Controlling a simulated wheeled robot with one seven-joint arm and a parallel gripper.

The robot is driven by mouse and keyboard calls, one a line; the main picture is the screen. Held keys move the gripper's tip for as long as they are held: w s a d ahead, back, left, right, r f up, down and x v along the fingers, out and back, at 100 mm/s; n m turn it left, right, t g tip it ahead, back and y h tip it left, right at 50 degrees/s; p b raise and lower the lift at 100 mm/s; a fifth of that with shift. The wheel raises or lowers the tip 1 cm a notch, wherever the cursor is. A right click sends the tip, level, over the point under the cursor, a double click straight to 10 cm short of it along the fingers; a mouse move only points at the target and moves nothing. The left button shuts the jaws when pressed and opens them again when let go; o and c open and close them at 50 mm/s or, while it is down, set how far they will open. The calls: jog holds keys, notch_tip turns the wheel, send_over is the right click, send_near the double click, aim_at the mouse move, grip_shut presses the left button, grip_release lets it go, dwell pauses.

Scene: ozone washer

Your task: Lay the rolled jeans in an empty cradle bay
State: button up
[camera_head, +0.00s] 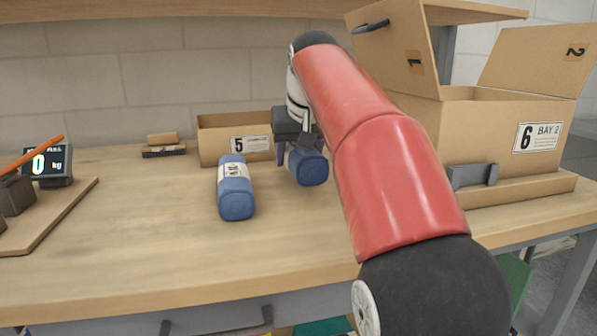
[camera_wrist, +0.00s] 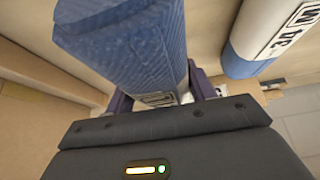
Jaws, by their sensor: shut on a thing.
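My gripper (camera_head: 293,150) is shut on a blue rolled pair of jeans (camera_head: 308,168) with a white band, near the middle of the table. In the wrist view this roll (camera_wrist: 125,40) extends away from my gripper (camera_wrist: 162,95), with the dark purple fingers on either side of its banded part. I cannot tell whether it touches the table. A second blue roll (camera_head: 236,190) with a white printed band lies on the table to the left, apart from the gripper; it also shows in the wrist view (camera_wrist: 243,65). I cannot make out a cradle in either view.
A low cardboard box (camera_head: 220,142) labelled 5 stands behind the rolls. A large open carton (camera_head: 470,125) labelled 6 BAY stands at the right. A scale display (camera_head: 48,165) and wooden board (camera_head: 50,222) are at the left. The front-left tabletop (camera_head: 150,245) is clear.

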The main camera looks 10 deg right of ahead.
jog(key=shift+f, duration=1.75)
jog(key=shift+f, duration=0.2)
jog(key=o, duration=1.2)
jog(key=shift+o, duration=0.2)
jog(key=shift+b, duration=0.3)
